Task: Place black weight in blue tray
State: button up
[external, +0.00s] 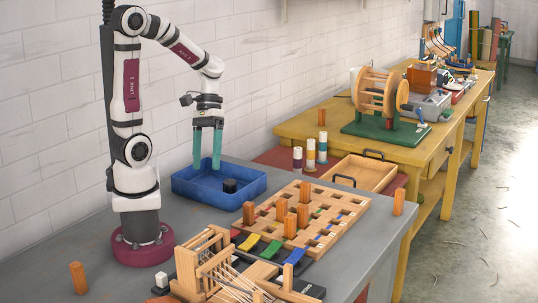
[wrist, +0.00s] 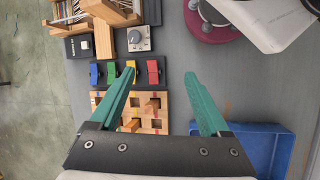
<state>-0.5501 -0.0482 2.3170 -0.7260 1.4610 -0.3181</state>
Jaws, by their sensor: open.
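The black weight (external: 229,186), a short dark cylinder, sits inside the blue tray (external: 200,195), near its front wall. The tray is on the grey table at the foot of the wall. My gripper (external: 206,168) has two green fingers, spread apart and empty, pointing down over the left part of the tray, to the left of the weight and apart from it. In the wrist view my gripper (wrist: 160,72) shows nothing between its fingers. The tray (wrist: 287,140) shows at the lower right there, partly covered by the gripper body; the weight cannot be made out in that view.
A wooden slotted board (external: 318,233) with orange pegs stands right of the tray. Coloured levers (external: 271,249) and a wooden frame (external: 215,262) are at the front. An orange block (external: 78,278) stands front left. The table left of my base is mostly clear.

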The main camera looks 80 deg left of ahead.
jog(key=s+m+y, duration=0.2)
jog(key=m, duration=0.2)
jog(key=s+r+m+t+y, duration=0.1)
jog(key=m+y, duration=0.1)
jog(key=m, duration=0.2)
jog(key=s+m+y, duration=0.2)
jog(key=m, duration=0.2)
jog(key=shift+s+d+r+m+y, duration=0.15)
jog(key=shift+s+r+m+y, duration=0.15)
jog(key=shift+r+y, duration=0.1)
